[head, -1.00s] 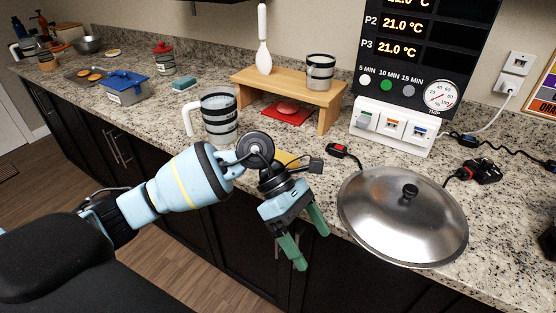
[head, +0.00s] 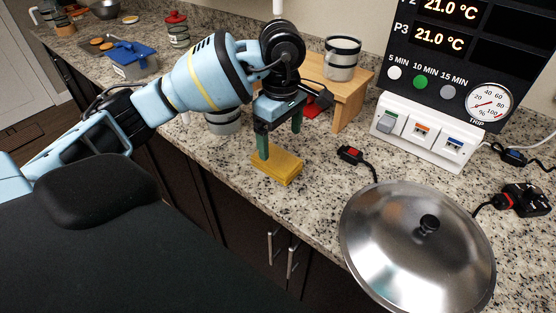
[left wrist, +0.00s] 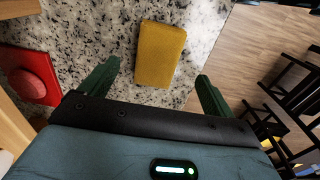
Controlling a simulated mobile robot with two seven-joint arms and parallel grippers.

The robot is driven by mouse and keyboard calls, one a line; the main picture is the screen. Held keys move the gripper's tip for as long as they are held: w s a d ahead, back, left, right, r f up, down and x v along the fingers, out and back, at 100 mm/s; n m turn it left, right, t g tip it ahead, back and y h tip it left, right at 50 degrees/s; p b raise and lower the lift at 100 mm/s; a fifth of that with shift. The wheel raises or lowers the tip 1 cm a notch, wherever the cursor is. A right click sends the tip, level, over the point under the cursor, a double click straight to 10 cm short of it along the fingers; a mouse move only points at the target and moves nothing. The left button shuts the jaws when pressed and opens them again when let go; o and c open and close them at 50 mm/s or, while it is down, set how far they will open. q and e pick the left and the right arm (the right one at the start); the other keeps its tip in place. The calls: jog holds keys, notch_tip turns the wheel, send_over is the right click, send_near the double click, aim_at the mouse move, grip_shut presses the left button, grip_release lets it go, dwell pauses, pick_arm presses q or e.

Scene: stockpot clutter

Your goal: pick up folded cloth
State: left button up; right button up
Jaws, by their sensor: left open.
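The folded cloth (head: 283,168) is a thick yellow rectangle lying flat on the speckled counter near its front edge. It also shows in the left wrist view (left wrist: 160,50), beyond and between the two green fingers. My left gripper (head: 280,141) points down just above the cloth, its fingers spread and nothing between them. In the head view one fingertip overlaps the cloth's back left part; I cannot tell whether they touch. My right gripper is not in view.
A steel lid (head: 415,240) lies on the counter to the right. A wooden stand (head: 352,98) with a striped cup (head: 342,60) on it is behind the gripper. A striped mug (head: 224,121) is partly hidden by my arm. A red-switched cable (head: 352,155) lies right of the cloth.

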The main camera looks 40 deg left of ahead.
aim_at(281, 159)
pick_arm(q)
jog(key=shift+f, duration=1)
notch_tip(281, 159, down, 3)
jog(key=shift+w+f+p, duration=0.15)
jog(key=shift+f+p, duration=0.05)
jog(key=shift+p, duration=0.1)
jog(key=shift+f, duration=0.5)
jog(key=c, duration=1.1)
jog(key=shift+c, duration=0.2)
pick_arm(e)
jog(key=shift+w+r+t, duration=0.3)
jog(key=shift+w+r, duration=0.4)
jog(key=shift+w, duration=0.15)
pick_arm(q)
jog(key=shift+r, duration=0.15)
